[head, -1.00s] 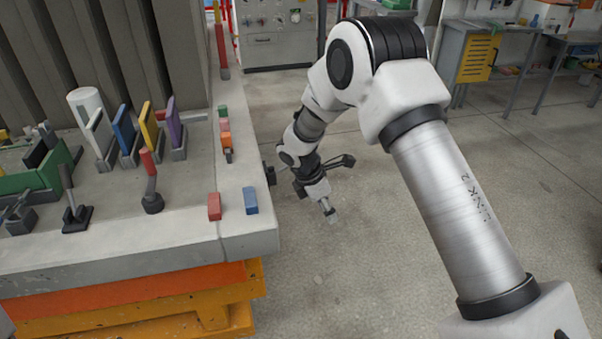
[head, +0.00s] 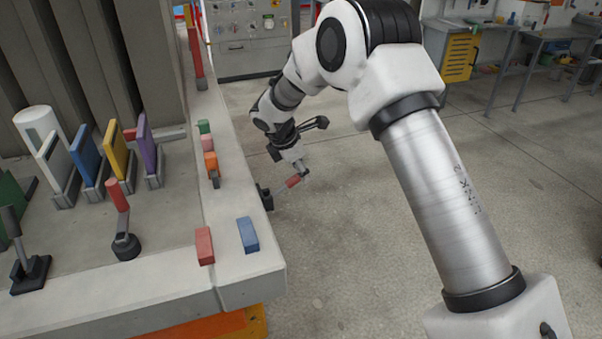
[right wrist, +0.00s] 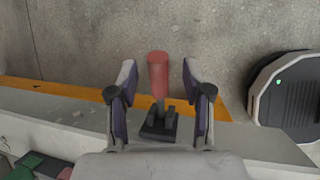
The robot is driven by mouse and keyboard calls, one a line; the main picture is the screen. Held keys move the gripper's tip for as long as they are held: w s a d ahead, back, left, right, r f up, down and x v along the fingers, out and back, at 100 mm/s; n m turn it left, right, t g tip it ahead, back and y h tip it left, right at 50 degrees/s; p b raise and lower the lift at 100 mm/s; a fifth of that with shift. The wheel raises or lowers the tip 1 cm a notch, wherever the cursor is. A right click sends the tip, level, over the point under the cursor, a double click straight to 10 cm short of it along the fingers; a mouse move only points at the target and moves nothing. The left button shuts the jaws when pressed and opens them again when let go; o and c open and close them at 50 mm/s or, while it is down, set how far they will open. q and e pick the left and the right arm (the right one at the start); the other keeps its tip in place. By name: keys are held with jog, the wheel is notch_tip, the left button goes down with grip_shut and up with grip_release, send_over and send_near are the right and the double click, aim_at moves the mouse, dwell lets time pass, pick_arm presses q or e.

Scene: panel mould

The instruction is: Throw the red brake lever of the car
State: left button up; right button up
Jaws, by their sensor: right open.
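A lever with a red grip (head: 293,181) and a pale shaft sticks out from a dark mount (head: 265,197) on the right side of the concrete-topped bed. In the right wrist view its red grip (right wrist: 158,70) stands between my finger pads, above a dark base (right wrist: 158,124). My right gripper (head: 301,171) is open at the grip's outer end. In the right wrist view the fingers (right wrist: 159,84) are spread on both sides of the grip, with gaps visible. My left gripper is not in view.
Another red-handled lever (head: 118,195) stands on the bed top. Red (head: 204,246) and blue (head: 248,235) blocks lie near its edge. Coloured upright plates stand behind. A round dark device (right wrist: 288,95) is at the right in the wrist view. Floor to the right is clear.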

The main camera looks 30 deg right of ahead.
jog(key=x, duration=0.3)
jog(key=shift+w+f, duration=0.25)
jog(key=shift+s+r, duration=0.15)
grip_shut()
